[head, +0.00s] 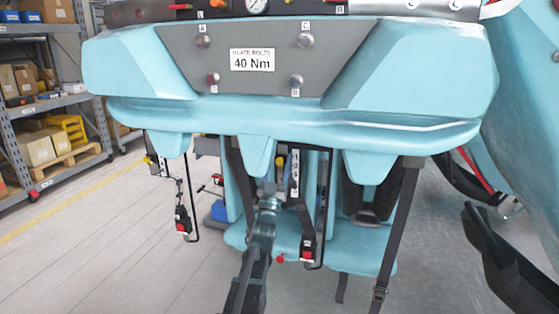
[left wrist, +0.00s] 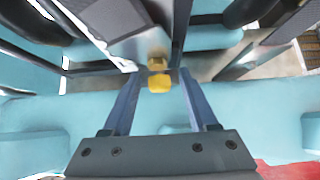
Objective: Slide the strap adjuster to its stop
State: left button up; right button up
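In the head view, my left gripper (head: 277,180) reaches up beneath the light-blue car body, beside a strip with numbers (head: 294,172). In the left wrist view, a yellow knob (left wrist: 158,82) on a grey metal block (left wrist: 140,45) lies between the fingertips (left wrist: 159,76). The fingers are apart, with a gap at each side of the knob. I cannot tell whether the knob belongs to the strap adjuster. A dark strap (head: 400,220) hangs at the right, with a buckle-like fitting (head: 379,293) low on it. My right gripper cannot be made out.
The light-blue body (head: 290,112) with a "40 Nm" plate (head: 252,60) overhangs the work area. Red-buttoned buckles (head: 307,250) (head: 183,225) hang beneath it. A dark angular part (head: 500,260) stands at the right. Shelves (head: 55,110) are at the left. Floor at the lower left is clear.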

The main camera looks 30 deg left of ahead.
pick_arm(q)
grip_shut()
dwell(1.2)
